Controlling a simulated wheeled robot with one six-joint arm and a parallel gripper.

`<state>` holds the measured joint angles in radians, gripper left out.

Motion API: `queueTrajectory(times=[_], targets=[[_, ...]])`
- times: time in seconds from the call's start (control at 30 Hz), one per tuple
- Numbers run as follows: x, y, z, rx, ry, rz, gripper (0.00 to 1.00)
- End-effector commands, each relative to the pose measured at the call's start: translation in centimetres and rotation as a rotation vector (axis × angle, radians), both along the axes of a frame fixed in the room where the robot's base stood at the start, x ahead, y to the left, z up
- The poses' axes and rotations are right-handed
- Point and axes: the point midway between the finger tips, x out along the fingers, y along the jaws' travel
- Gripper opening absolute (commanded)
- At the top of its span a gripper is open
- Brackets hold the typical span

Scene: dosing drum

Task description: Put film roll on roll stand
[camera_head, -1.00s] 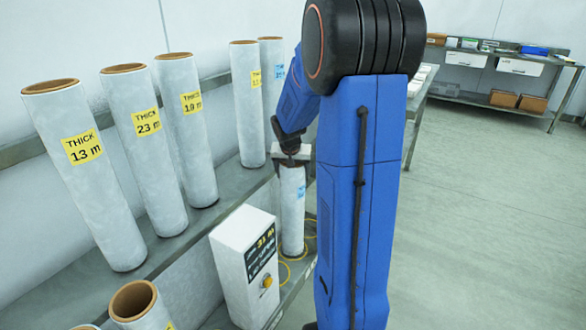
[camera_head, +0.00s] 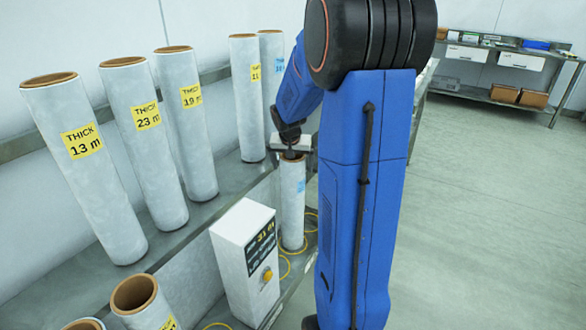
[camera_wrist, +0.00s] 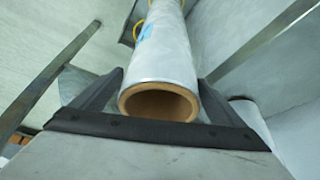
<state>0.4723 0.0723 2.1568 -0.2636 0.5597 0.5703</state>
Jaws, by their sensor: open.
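A white film roll (camera_head: 292,205) with a blue label stands upright on the lower shelf, beside the white box. My gripper (camera_head: 291,149) is over the top of this roll and open. In the wrist view, the roll's brown core end (camera_wrist: 159,102) lies between the two spread fingers of my gripper (camera_wrist: 160,100), with gaps at both sides. A roll stand cannot be made out; the roll's foot is small in view.
The white box (camera_head: 243,250) with a display and yellow knob stands left of the roll. Several yellow-labelled rolls (camera_head: 128,140) stand on the upper shelf (camera_head: 160,243). A yellow cable (camera_head: 284,266) lies near the roll's foot. Open floor (camera_head: 490,220) is at the right.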

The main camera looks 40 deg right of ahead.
Motion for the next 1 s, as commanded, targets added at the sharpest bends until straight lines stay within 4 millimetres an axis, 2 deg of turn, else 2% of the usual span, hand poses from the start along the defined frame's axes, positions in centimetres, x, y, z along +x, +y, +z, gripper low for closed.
queueTrajectory(times=[0.2, 0.4, 0.53, 0.73, 0.87, 1.0], targets=[[-1.0, 1.2, 4.1, -0.003, -0.004, 0.002, 0.93], [-1.9, 2.2, 7.3, -0.002, -0.002, 0.001, 0.93], [-2.3, 2.6, 8.7, -0.002, -0.001, 0.001, 0.93], [-2.8, 3.4, 9.7, -0.001, -0.001, 0.011, 0.93], [-4.1, 5.9, 10.5, -0.001, -0.003, 0.060, 0.93], [-6.7, 10.3, 11.6, -0.003, -0.002, 0.158, 0.93]])
